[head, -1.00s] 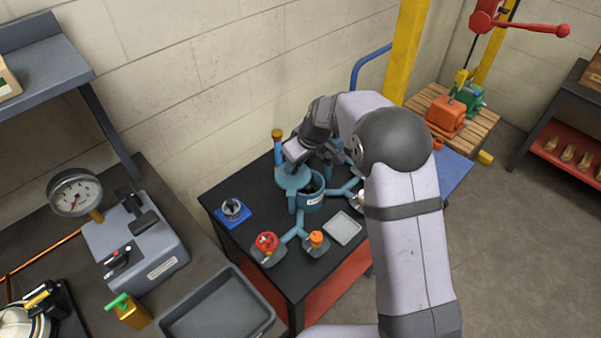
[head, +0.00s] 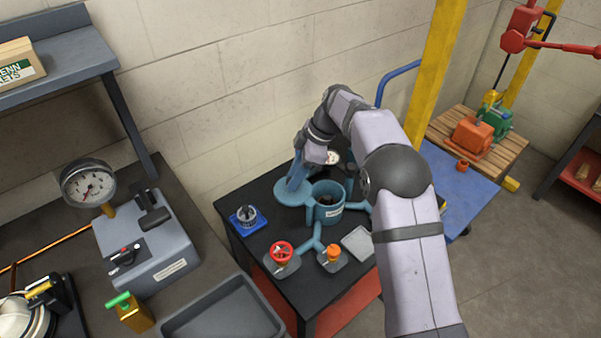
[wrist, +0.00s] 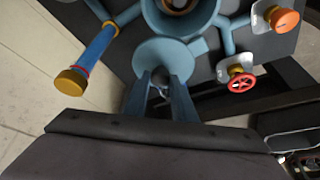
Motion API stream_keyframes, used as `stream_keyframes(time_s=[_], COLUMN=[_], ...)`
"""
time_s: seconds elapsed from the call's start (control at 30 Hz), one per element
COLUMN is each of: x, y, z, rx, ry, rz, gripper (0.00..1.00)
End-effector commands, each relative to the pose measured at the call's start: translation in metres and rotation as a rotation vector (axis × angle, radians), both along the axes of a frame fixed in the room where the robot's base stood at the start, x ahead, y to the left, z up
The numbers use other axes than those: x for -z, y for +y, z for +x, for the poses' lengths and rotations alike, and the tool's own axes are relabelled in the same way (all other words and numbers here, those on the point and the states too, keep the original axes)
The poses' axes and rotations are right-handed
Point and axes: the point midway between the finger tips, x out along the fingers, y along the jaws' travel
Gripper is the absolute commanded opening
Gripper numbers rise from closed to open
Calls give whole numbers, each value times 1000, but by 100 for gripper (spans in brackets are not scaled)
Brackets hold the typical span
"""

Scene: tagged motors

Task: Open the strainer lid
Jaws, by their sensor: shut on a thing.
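The blue strainer body (head: 327,213) stands on the black bench, its round mouth uncovered and dark inside. It also shows at the top of the wrist view (wrist: 205,22). The round blue strainer lid (head: 288,196) lies swung out to the left of the mouth, roughly level. In the wrist view the lid (wrist: 163,52) is just beyond my fingers. My gripper (head: 294,181) is above the lid, fingers pointing down. In the wrist view my gripper (wrist: 160,85) is shut on a small part of the lid, mostly hidden between the fingers.
A red handwheel valve (head: 282,252) and an orange-capped valve (head: 333,253) stand in front of the strainer. A blue square piece (head: 247,218) lies left of the lid. A blue pipe with a yellow cap (wrist: 71,82) is close to my gripper. The wall is behind.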

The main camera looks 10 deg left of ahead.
Motion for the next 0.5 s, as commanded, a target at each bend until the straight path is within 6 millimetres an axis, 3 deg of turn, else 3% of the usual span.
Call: stream_keyframes(time_s=[0.5], x=[0], y=[11], z=[-16], rx=[-327], ry=[-1], rz=[-3], gripper=[0])
